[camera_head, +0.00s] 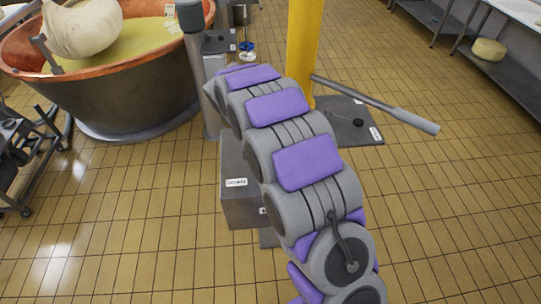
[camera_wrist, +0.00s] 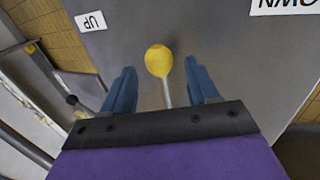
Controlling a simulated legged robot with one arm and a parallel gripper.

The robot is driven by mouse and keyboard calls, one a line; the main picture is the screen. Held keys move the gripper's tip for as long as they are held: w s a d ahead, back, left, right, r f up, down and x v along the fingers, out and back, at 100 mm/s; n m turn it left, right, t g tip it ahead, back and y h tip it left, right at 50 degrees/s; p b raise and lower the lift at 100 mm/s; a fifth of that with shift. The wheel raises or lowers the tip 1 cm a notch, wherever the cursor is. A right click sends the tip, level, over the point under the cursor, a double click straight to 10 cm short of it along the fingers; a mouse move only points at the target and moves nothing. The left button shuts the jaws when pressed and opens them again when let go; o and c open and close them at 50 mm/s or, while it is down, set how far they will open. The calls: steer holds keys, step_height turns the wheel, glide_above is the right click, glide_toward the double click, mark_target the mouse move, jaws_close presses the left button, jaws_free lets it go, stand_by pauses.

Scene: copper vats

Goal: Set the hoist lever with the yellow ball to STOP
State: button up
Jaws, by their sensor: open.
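The yellow ball (camera_wrist: 158,60) of the hoist lever shows in the wrist view, on a thin pale rod (camera_wrist: 167,95) in front of a grey panel (camera_wrist: 222,35). My gripper (camera_wrist: 161,72) is open, with one blue finger on each side of the ball. Gaps show between ball and fingers. The panel has an upside-down "UP" label (camera_wrist: 90,21) at the left and a partly cut-off label reading like "DOWN" (camera_wrist: 287,3) at the right. No STOP label shows. In the head view my arm hides the gripper and the ball; part of a grey box (camera_head: 238,208) shows beside it.
A yellow post (camera_head: 303,40) stands behind my arm, with a grey-handled bar (camera_head: 400,115) reaching right. A copper vat (camera_head: 120,100) with a hanging cloth bundle (camera_head: 82,25) is at the left. Shelves with a cheese wheel (camera_head: 488,49) are at far right. Tiled floor is open at right.

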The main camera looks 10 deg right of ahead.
steer(key=p+v, duration=0.2)
steer(key=v, duration=1.3)
steer(key=s+d+r+g+y, duration=0.1)
steer(key=s+d+r, duration=0.2)
steer(key=s+d, duration=0.4)
steer(key=s+d+r+y, duration=0.1)
steer(key=s+d+r, duration=0.1)
steer(key=s+d, duration=0.5)
steer(key=s+f+y, duration=0.1)
steer(key=s, duration=1.2)
steer(key=s+f+y, duration=0.1)
steer(key=s+f, duration=0.1)
steer(key=s, duration=1)
steer(key=shift+s+f+g+y, duration=0.3)
steer(key=shift+s+g+y, duration=0.1)
